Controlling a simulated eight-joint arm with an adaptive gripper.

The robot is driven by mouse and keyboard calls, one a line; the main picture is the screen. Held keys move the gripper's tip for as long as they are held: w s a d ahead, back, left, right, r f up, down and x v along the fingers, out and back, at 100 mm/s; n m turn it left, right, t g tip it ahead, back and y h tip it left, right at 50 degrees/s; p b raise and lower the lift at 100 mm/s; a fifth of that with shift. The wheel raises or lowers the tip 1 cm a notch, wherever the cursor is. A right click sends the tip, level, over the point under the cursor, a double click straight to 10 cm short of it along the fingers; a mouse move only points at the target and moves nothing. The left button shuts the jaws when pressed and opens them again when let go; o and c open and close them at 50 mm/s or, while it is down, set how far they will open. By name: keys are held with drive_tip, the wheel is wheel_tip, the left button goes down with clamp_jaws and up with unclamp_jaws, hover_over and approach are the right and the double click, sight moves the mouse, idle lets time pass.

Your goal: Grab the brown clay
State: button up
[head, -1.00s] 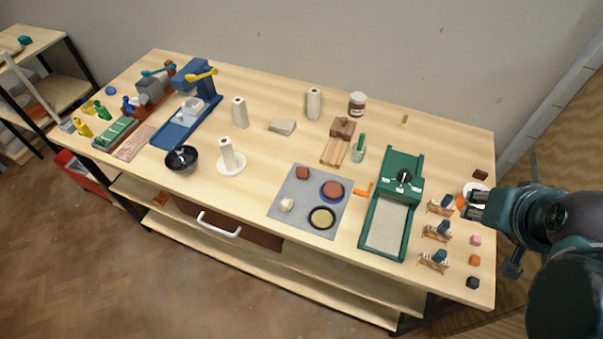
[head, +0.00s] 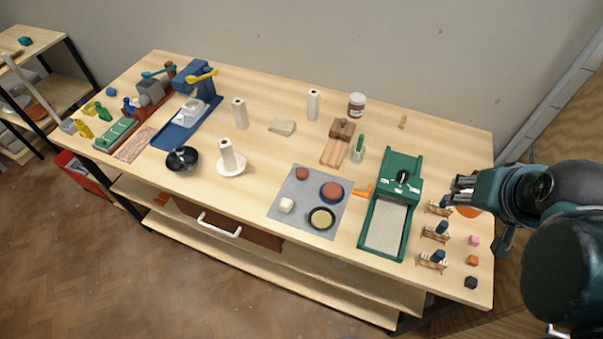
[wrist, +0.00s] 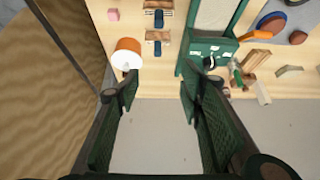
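My gripper (head: 449,191) is over the right end of the table, its fingers pointing left in the head view. In the wrist view my gripper (wrist: 167,82) is open, with nothing between the fingers. A dark brown lump showed near the back right corner earlier; it is now hidden behind my arm in the head view, and I cannot make it out in the wrist view. Two reddish-brown lumps, a smaller one (head: 302,173) and a larger one (head: 332,190) on a blue disc, lie on the grey mat (head: 310,233).
Pink (head: 474,240), orange (head: 473,260) and dark grey (head: 471,283) lumps line the right edge. Small wooden racks (head: 433,262) stand beside them. A round orange-and-white item (wrist: 127,50) is near the left finger. A green slab machine (head: 388,225) stands left of the racks.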

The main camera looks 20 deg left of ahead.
drive_tip(key=w+a+n+g+p, duration=0.1)
drive_tip(key=w+a+p, duration=0.1)
drive_tip(key=w+a, duration=0.3)
drive_tip(key=w+a+g+p, duration=0.1)
drive_tip(key=w+a, duration=0.1)
drive_tip(key=a, duration=0.5)
drive_tip(key=n+g+p, duration=0.2)
drive_tip(key=g+p, duration=0.2)
drive_tip(key=p, duration=0.3)
hover_over(301, 170)
drive_tip(key=f, duration=1.2)
drive_tip(key=shift+d, duration=0.3)
drive_tip(key=shift+s+a+f+g, duration=0.15)
drive_tip(key=shift+a+f+g, duration=0.15)
drive_tip(key=shift+f, duration=0.1)
drive_tip(key=shift+f, duration=1.2)
drive_tip(key=shift+f, duration=0.1)
